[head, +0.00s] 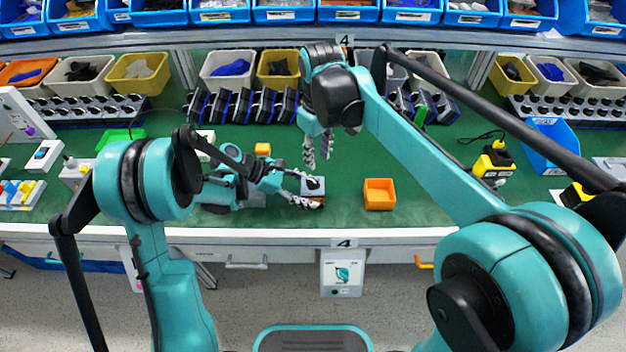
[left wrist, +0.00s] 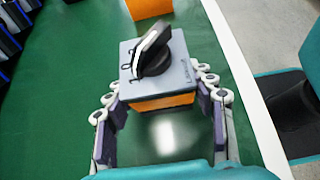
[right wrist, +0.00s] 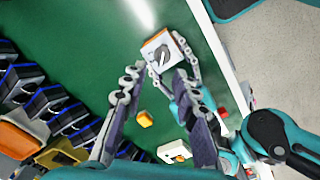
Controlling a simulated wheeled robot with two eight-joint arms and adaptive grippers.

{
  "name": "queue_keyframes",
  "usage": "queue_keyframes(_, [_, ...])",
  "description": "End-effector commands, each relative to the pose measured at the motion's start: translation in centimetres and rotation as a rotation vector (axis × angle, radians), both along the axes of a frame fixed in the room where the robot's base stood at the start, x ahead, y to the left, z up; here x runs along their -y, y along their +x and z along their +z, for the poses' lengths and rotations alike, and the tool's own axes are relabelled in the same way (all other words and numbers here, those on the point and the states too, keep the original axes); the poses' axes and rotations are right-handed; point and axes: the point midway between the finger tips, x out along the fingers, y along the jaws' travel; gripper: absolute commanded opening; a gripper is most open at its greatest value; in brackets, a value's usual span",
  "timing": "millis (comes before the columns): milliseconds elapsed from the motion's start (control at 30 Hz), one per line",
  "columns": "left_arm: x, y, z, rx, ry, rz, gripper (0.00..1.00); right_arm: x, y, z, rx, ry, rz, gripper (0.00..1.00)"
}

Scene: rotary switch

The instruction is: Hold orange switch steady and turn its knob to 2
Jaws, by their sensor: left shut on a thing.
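The switch (head: 313,186) has an orange base and a grey top with a black knob (left wrist: 153,53). It is at the table's front, in the middle. My left gripper (head: 306,190) is shut on its sides; in the left wrist view its fingers (left wrist: 160,92) flank the base. My right gripper (head: 318,152) hangs above and behind the switch, fingers downward. In the right wrist view its fingers (right wrist: 156,84) are apart and empty, with the switch (right wrist: 159,54) beyond the tips.
An orange open box (head: 380,195) stands to the right of the switch. A small orange block (head: 262,149) lies behind my left gripper. A yellow-and-black device (head: 493,162) stands farther right. Bins and dark racks line the back. Green table between box and device is clear.

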Motion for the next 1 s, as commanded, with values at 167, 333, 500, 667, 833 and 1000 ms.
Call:
queue_keyframes(167, [-0.1, 0.1, -0.1, 0.001, 0.002, 0.001, 0.25, -1.2, 0.7, -0.6, -0.030, -0.011, 0.041, 0.29])
queue_keyframes(333, [-0.1, 0.1, -0.1, 0.001, 0.003, 0.001, 0.25, -1.3, 0.7, -1.9, -0.034, -0.013, 0.045, 0.29])
queue_keyframes(500, [-0.1, 0.0, -0.1, 0.001, 0.003, 0.001, 0.25, -1.3, 0.7, -4.3, -0.033, -0.012, 0.044, 0.29])
queue_keyframes(667, [-0.1, 0.0, -0.1, 0.001, 0.003, 0.001, 0.25, -1.3, 0.7, -6.6, -0.033, -0.012, 0.043, 0.29])
queue_keyframes(833, [-0.1, 0.0, -0.1, 0.001, 0.003, 0.001, 0.25, -1.3, 0.7, -8.4, -0.032, -0.012, 0.043, 0.29])
queue_keyframes(1000, [-0.1, 0.0, -0.1, 0.001, 0.003, 0.001, 0.25, -1.3, 0.7, -9.3, -0.032, -0.012, 0.043, 0.29])
